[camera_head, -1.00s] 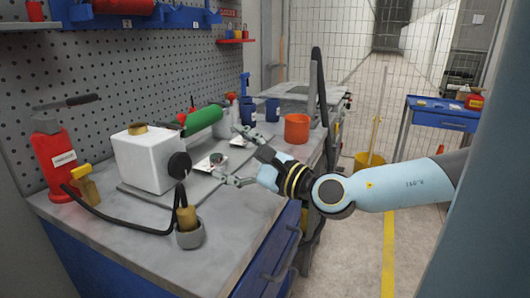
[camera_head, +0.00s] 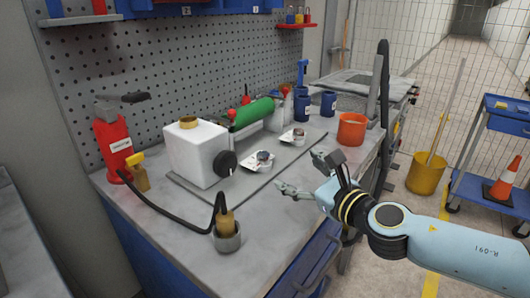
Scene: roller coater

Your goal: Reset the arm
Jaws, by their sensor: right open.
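My right arm reaches in from the lower right in the head view. Its gripper (camera_head: 296,174) is open and empty, with its fingers spread above the front edge of the grey workbench (camera_head: 275,235). It is apart from the roller coater (camera_head: 200,150), a white box with a black knob and a green roller (camera_head: 251,112) behind it. My left gripper is not in view.
An orange-red bucket (camera_head: 352,129) and blue containers (camera_head: 302,106) stand at the bench's back. A yellow bucket (camera_head: 427,173) and blue cart (camera_head: 500,195) stand right.

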